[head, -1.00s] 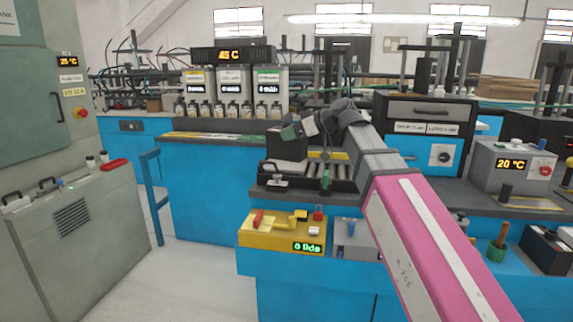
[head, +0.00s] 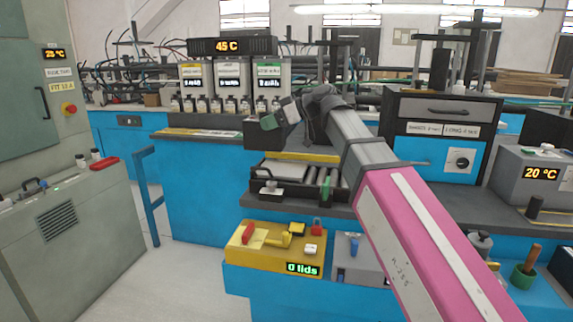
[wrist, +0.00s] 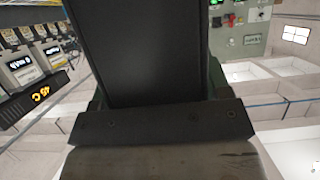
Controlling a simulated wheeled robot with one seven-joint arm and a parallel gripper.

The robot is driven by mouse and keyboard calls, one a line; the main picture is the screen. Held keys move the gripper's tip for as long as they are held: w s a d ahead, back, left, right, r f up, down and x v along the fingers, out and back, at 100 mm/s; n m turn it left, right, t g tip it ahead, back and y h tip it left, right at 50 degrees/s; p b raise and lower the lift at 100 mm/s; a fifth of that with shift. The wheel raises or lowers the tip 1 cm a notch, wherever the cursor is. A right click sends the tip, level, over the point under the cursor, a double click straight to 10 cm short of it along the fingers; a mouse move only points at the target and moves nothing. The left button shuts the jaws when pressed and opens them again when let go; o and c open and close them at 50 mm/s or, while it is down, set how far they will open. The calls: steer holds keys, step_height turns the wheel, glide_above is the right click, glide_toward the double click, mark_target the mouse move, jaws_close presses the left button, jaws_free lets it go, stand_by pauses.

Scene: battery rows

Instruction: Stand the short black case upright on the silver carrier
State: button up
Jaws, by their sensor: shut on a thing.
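My gripper (head: 277,117) is high over the bench, at the far end of my arm. It is shut on a black case (head: 262,135), which hangs below it, clear of the bench. In the wrist view the black case (wrist: 150,50) fills the middle, against the dark jaw bar, and its far end runs out of the picture. A flat silver plate, seemingly the silver carrier (head: 282,172), lies in a dark tray with rollers on the bench. The case is above and a little left of it, apart from it. My gripper hides part of the case's top.
A yellow box (head: 262,245) with a "0 lids" display stands in front, lower than the bench. A black drawer unit (head: 436,112) stands right of my arm. Labelled dispensers (head: 231,80) stand behind. The blue bench's left end is mostly clear.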

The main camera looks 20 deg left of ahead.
steer(key=shift+w+d+f, duration=0.2)
steer(key=shift+w+f, duration=1.65)
steer(key=shift+w, duration=0.15)
steer(key=shift+w+d+f, duration=0.25)
steer(key=shift+w+f, duration=1.55)
steer(key=shift+w, duration=0.25)
steer(key=shift+w+d+f, duration=0.2)
steer(key=shift+w+f, duration=1.65)
steer(key=shift+w, duration=0.15)
steer(key=o, duration=1.1)
steer(key=shift+f, duration=0.1)
steer(key=v, duration=1.2)
